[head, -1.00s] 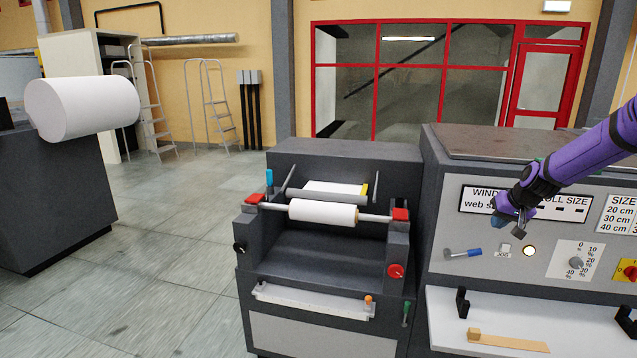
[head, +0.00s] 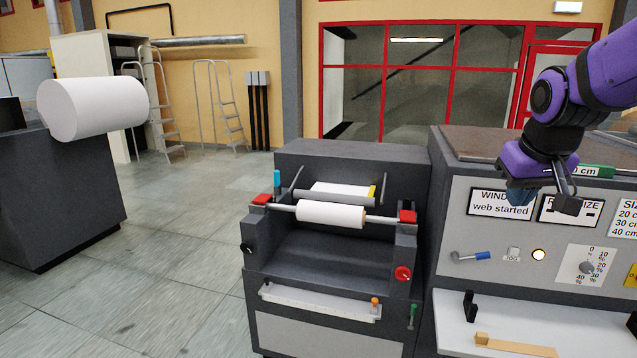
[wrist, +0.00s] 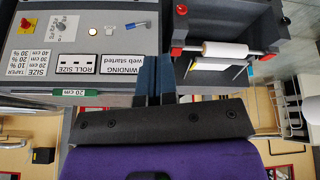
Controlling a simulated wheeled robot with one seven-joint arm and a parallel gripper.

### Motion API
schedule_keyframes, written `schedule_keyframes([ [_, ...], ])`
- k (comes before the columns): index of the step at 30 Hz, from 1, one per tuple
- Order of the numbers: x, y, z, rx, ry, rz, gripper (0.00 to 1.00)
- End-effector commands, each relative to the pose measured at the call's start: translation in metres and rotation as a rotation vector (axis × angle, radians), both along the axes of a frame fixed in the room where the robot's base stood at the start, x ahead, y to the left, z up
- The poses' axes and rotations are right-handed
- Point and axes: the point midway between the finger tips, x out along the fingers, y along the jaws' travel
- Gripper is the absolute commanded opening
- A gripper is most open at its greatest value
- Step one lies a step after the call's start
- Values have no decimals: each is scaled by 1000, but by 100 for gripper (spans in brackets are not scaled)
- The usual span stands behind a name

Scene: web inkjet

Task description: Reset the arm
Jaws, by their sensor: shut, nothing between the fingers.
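My purple arm (head: 590,80) comes in from the upper right in the head view. My gripper (head: 521,196) hangs in front of the grey control panel, pointing down, left of the green "cm" marker. In the wrist view my gripper (wrist: 155,76) shows two dark blue fingers side by side, shut with nothing held. The wrist view is upside down. The panel's "web started" label (wrist: 123,59) and roll size label (wrist: 80,61) lie left of the fingers there.
The winding machine (head: 335,260) carries a small white roll (head: 332,213) between red-capped holders. The control panel (head: 460,225) has a knob, a blue-handled lever and a white shelf (head: 590,338) below. A large white roll (head: 95,108) sits far left. Open floor (head: 180,225) lies between.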

Motion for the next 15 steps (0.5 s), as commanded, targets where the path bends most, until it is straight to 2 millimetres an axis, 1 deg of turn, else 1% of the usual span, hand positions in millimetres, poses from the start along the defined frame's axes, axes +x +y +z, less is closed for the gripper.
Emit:
schedule_keyframes([
  [1,-18,6,6,-3,-10,5,0],
  [6,-74,19,15,3,-25,9,0],
  [12,-137,28,15,32,-40,19,0],
  [15,-161,30,11,49,-46,27,0],
])
